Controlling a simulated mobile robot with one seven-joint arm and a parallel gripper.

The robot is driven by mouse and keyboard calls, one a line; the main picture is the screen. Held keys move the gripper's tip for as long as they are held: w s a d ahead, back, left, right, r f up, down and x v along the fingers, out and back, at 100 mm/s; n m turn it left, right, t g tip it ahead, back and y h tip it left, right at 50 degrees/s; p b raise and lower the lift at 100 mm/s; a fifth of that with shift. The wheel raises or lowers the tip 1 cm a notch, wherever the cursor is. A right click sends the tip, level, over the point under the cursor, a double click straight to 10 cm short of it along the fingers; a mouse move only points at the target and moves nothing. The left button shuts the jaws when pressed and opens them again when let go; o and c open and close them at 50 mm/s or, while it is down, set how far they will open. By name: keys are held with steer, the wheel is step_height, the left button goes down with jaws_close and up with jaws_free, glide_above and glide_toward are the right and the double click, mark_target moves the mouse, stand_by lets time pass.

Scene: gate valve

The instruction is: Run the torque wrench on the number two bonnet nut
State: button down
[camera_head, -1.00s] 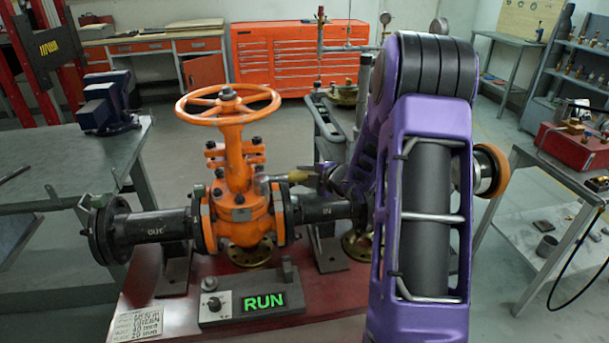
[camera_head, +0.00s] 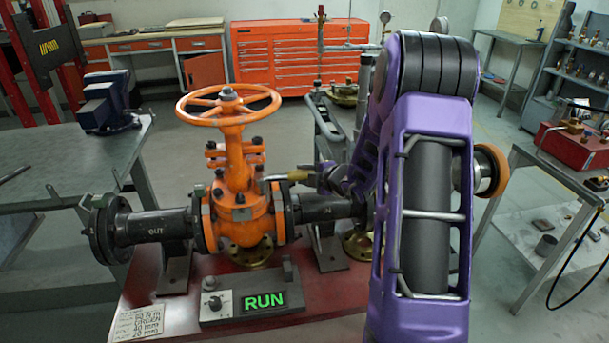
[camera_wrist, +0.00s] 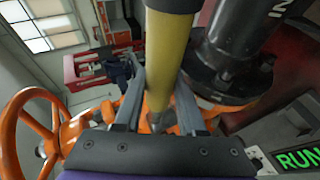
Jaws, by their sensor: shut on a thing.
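My gripper (camera_wrist: 155,105) is shut on the yellow handle of the torque wrench (camera_wrist: 168,50) in the wrist view. In the head view the wrench (camera_head: 298,175) reaches left from my gripper to the right side of the orange gate valve (camera_head: 240,220), near the bonnet flange. Its working end is small there, and I cannot tell whether it sits on a nut. Several dark bonnet nuts (camera_head: 239,198) show around the flange. No number is readable on them, so I cannot pick out number two.
A control box (camera_head: 215,304) with a knob and a green lit RUN sign (camera_head: 264,302) stands before the valve. The orange handwheel (camera_head: 228,100) rises above it. Dark pipes (camera_head: 160,226) lie on both sides. A written card (camera_head: 137,322) lies at the front left.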

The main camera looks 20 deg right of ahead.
steer(key=shift+r, duration=0.3)
